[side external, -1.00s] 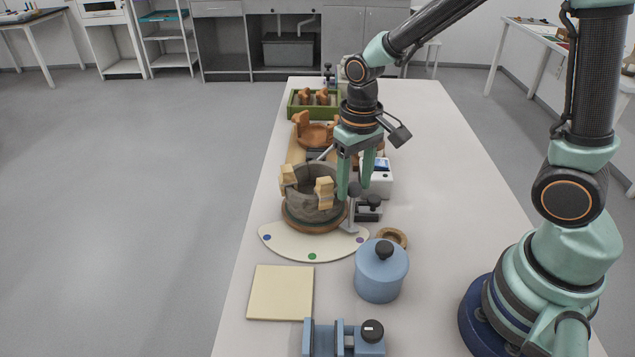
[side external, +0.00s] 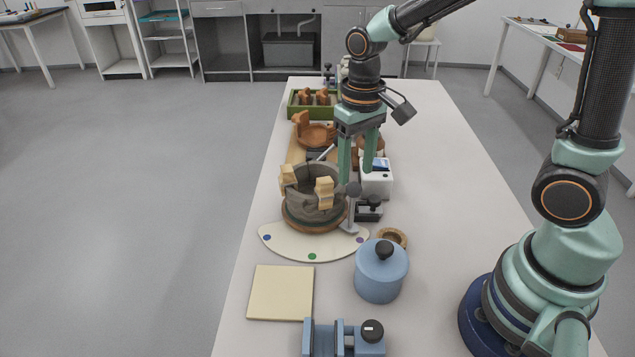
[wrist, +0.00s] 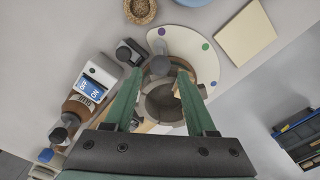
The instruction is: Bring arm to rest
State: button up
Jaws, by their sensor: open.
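My gripper (side external: 357,176) is open and empty, fingers pointing down, above the work just behind and to the right of a grey vessel (side external: 300,209). The vessel stands on a brown round base and has pale blocks (side external: 324,192) at its rim. In the wrist view my gripper (wrist: 168,100) shows its two green fingers spread apart, with the grey vessel (wrist: 160,105) partly visible between and beyond them. Part of the vessel is hidden by the fingers and by a grey round-topped stand.
A white device (side external: 377,183) stands right of the fingers. A blue lidded jar (side external: 381,275), a cream square (side external: 280,292) and a blue clamp (side external: 343,340) are nearer. A green tray (side external: 314,111) and brown sherds (side external: 315,135) are behind. The table's right side is clear.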

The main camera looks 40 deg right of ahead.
jog(key=shift+d+r, duration=0.1)
jog(key=shift+r, duration=0.25)
jog(key=s+d+r+n+t, duration=0.1)
jog(key=s+d+r+t, duration=0.2)
jog(key=r, duration=0.6)
jog(key=shift+s+r+n+t, duration=0.3)
jog(key=shift+s+t, duration=0.9)
jog(key=shift+t, duration=0.1)
jog(key=shift+d, duration=0.1)
